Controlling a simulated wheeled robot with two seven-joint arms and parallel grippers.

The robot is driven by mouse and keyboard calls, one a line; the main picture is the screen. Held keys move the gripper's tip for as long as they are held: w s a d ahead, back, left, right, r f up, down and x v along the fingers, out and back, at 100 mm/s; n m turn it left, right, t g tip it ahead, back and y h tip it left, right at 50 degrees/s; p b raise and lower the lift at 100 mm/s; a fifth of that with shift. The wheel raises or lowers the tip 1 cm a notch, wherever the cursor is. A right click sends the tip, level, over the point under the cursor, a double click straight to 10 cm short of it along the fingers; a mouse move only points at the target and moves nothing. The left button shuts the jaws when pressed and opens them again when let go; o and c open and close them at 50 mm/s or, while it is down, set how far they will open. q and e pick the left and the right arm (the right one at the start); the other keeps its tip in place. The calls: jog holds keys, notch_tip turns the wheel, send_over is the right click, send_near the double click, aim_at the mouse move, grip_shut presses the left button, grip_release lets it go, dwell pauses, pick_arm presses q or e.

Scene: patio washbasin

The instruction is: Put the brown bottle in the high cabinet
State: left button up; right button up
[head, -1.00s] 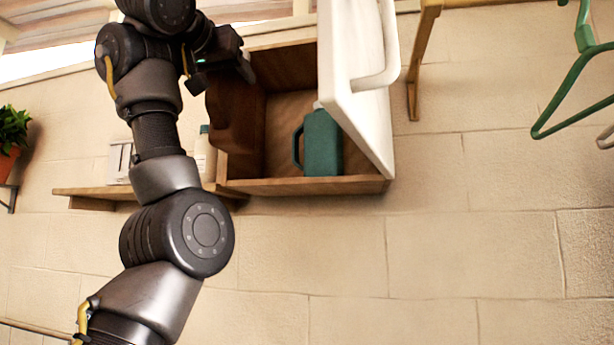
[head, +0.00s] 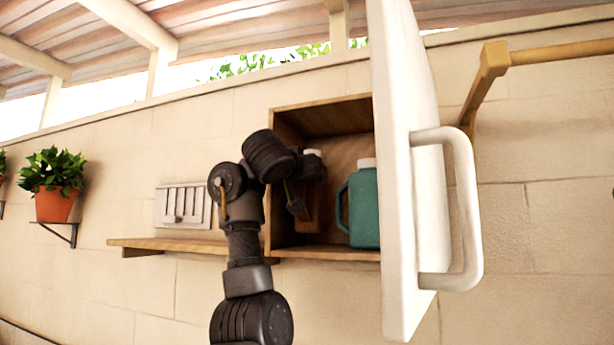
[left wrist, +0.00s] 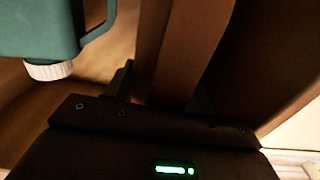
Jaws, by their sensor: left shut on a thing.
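The brown bottle (head: 309,214) is inside the open wooden cabinet (head: 322,117), at its left side, partly hidden by my left arm. A white cap shows just above my wrist, seemingly the bottle's. My left gripper (head: 298,204) is shut on the bottle. In the left wrist view, the brown bottle (left wrist: 184,48) runs between the fingers of my left gripper (left wrist: 165,92). I cannot tell whether its base touches the cabinet floor. My right gripper is not in view.
A teal jug (head: 364,207) with a white cap stands right of the bottle; it also shows in the left wrist view (left wrist: 40,28). The white cabinet door (head: 396,180) stands open at the right. A wooden shelf (head: 180,245) lies to the left.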

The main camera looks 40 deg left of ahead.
aim_at(307, 189)
pick_arm(q)
jog(key=shift+s+r, duration=0.15)
notch_tip(307, 189, down, 3)
jog(key=shift+d+r+b, duration=0.1)
jog(key=shift+b, duration=1)
jog(key=shift+f, duration=0.45)
jog(key=shift+r, duration=0.1)
